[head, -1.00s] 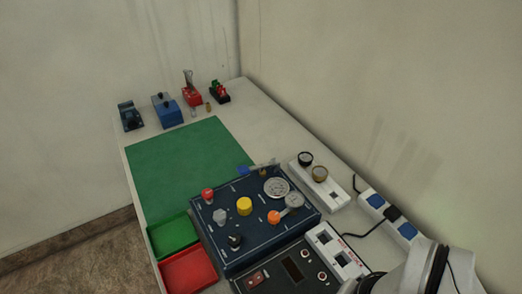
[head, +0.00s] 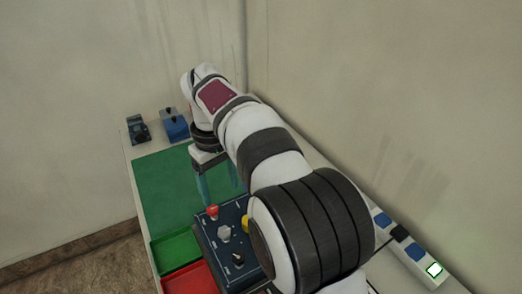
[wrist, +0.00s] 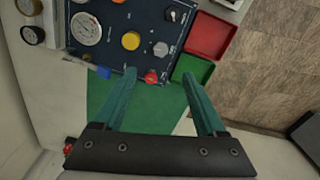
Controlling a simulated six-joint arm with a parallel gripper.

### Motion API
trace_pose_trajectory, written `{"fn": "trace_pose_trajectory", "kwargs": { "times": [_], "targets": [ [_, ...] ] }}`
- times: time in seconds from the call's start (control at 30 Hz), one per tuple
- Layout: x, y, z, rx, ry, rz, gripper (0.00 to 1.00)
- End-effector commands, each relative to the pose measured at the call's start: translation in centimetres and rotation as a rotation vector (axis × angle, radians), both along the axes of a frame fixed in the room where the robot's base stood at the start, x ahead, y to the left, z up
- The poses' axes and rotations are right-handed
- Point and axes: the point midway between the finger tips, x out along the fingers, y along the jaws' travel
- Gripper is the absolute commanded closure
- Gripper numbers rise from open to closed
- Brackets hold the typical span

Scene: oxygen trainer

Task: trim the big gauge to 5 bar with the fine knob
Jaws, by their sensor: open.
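The dark blue panel (wrist: 115,12) shows in the wrist view, partly cut off by the top edge. Its big round white gauge (wrist: 85,28) is at the left; the needle reading is too small to tell. A yellow knob (wrist: 130,40), a grey knob (wrist: 160,48), a black knob (wrist: 172,15) and a red knob (wrist: 151,77) are on it. I cannot read which is the fine knob. My gripper (head: 220,194) is open and empty, above the panel's far edge and the green mat. In the head view my arm hides the gauge and the panel's right part.
A green tray (wrist: 193,69) and a red tray (wrist: 209,36) lie beside the panel. A blue lever (wrist: 103,72) sticks out at the panel's edge. Two small gauges (wrist: 31,35) stand beside it. The green mat (head: 165,185) is clear where visible. A power strip (head: 408,246) lies at the right.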

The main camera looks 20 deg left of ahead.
Motion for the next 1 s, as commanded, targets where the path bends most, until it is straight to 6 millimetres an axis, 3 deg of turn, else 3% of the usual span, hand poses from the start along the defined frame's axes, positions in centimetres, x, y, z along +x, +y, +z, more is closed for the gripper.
{"fn": "trace_pose_trajectory", "kwargs": {
  "times": [0.07,0.17,0.4,0.6,0.8,1.0],
  "targets": [
    [0.1,1.0,-0.7,-0.003,-0.004,0.037,0.27],
    [0.1,1.0,-2.3,-0.005,-0.003,0.041,0.27],
    [0.0,0.9,-9.5,-0.005,0.000,0.036,0.27],
    [0.1,0.9,-14.2,-0.003,-0.003,0.035,0.27],
    [0.2,0.9,-16.0,0.000,-0.004,0.034,0.27],
    [0.2,0.9,-16.1,0.000,-0.006,0.034,0.27]
  ]
}}
